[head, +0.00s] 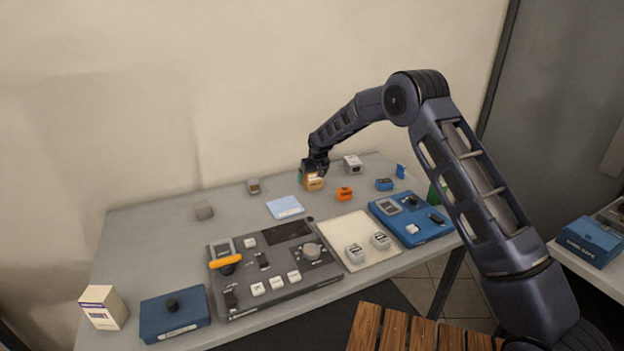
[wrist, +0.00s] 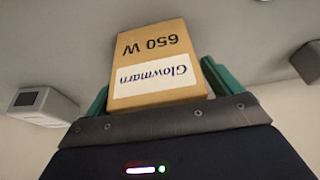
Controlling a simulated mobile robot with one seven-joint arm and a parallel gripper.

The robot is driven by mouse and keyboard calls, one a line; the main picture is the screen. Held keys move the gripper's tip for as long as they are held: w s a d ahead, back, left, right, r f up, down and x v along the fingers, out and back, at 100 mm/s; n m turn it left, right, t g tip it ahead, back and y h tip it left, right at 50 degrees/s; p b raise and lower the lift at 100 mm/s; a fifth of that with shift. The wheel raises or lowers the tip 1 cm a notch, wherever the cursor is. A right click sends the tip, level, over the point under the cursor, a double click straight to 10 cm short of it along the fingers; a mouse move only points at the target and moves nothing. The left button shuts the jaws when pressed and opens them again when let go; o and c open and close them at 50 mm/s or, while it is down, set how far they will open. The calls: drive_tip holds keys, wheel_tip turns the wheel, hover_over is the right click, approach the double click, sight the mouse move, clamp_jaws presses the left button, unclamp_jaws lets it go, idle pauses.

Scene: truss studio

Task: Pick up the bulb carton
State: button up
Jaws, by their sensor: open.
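The bulb carton (head: 314,184) is a small tan box standing toward the back of the grey table. In the wrist view the carton (wrist: 152,45) fills the upper middle, with "650 W" and a white "Glowmarn" label upside down. My gripper (head: 311,174) is down at the carton. In the wrist view my gripper (wrist: 155,78) has one green finger on each side of the box. The jaws are open around it; I cannot tell whether either finger touches it. The lower part of the carton is hidden by the gripper body.
A grey-white block (head: 352,165) stands to the right of the carton, and an orange one (head: 344,194) in front right. A small grey block (head: 254,187) is to the left. A light blue card (head: 285,207) and a dark control panel (head: 262,292) lie nearer.

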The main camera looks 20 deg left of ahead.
drive_tip(key=c, duration=1.1)
drive_tip(key=shift+r, duration=0.15)
